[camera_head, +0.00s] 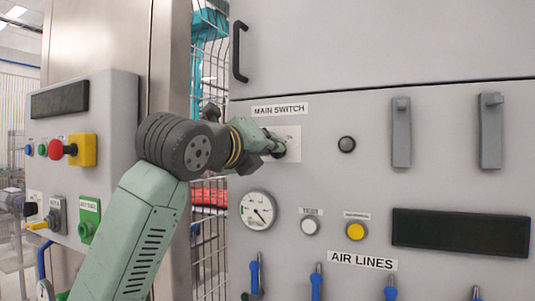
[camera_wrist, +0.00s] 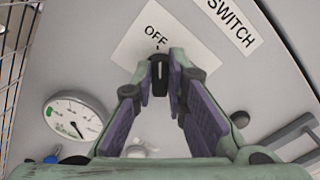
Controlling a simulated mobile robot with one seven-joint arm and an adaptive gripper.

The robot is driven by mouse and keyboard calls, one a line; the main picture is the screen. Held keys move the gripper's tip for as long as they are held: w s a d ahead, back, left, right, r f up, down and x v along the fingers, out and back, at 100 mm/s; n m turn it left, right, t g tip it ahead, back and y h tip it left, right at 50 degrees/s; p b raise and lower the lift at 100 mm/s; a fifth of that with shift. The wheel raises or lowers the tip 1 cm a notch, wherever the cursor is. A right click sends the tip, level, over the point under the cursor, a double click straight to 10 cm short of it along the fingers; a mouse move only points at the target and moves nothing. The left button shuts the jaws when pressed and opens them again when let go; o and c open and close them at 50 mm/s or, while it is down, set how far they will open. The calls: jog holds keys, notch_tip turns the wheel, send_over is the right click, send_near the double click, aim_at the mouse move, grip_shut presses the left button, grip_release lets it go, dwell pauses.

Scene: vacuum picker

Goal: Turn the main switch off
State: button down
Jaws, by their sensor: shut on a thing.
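The main switch is a black knob on a pale square plate (camera_head: 293,140), below the "MAIN SWITCH" label (camera_head: 279,110) on the grey cabinet front. In the wrist view the knob (camera_wrist: 160,78) stands between my fingertips, with the word "OFF" (camera_wrist: 155,38) on the plate just beyond it. The knob's long side runs roughly toward that word. My gripper (camera_head: 274,146) is at the plate and shut on the knob; it also shows in the wrist view (camera_wrist: 161,71). The fingers and wrist hide part of the knob and plate.
A pressure gauge (camera_head: 258,210) sits below my gripper. A black round button (camera_head: 346,144) and grey handles (camera_head: 401,132) are to the right. A black door handle (camera_head: 239,52) is above. A control box (camera_head: 110,110) with a red knob stands left.

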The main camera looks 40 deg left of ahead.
jog(key=shift+n, duration=0.6)
jog(key=shift+b, duration=0.3)
jog(key=c, duration=1.6)
grip_release()
jog(key=v, duration=1.2)
jog(key=shift+f, duration=0.1)
